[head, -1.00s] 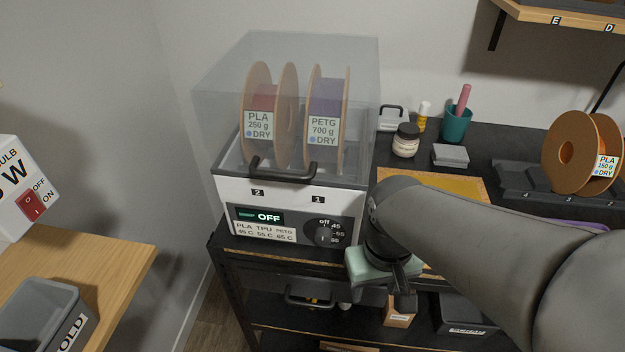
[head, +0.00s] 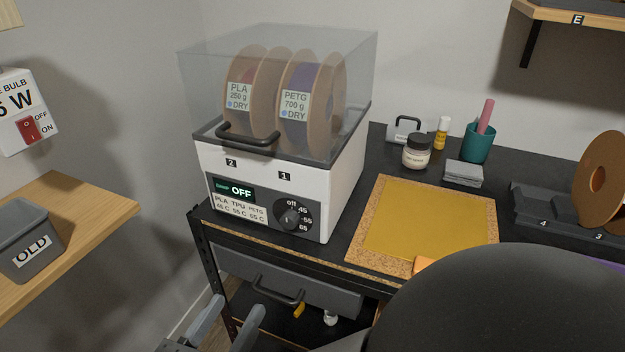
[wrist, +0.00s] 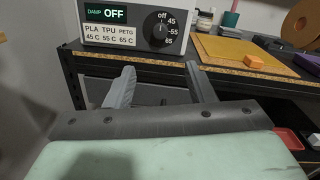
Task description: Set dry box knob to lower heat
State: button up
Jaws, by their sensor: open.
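The dry box (head: 265,190) stands on the dark bench, with a clear lid over two spools. Its front panel has a round black knob (head: 292,216) with marks off, 45, 55 and 65. The display (head: 234,190) reads OFF. The knob also shows in the wrist view (wrist: 158,30), its light pointer line roughly upright near off; the exact setting is hard to tell. My gripper (head: 222,322) is open and empty, low in front of the bench and below the knob. In the wrist view its two fingers (wrist: 160,82) are spread apart, beneath the panel and not touching it.
A drawer with a handle (head: 288,292) sits under the bench top. A yellow sheet on a cork mat (head: 430,220) lies right of the box. A wooden table with a grey OLD bin (head: 30,240) stands left. Space before the panel is clear.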

aim_at(287, 223)
jog(key=x, duration=1.7)
jog(key=shift+w, duration=0.15)
jog(key=c, duration=1)
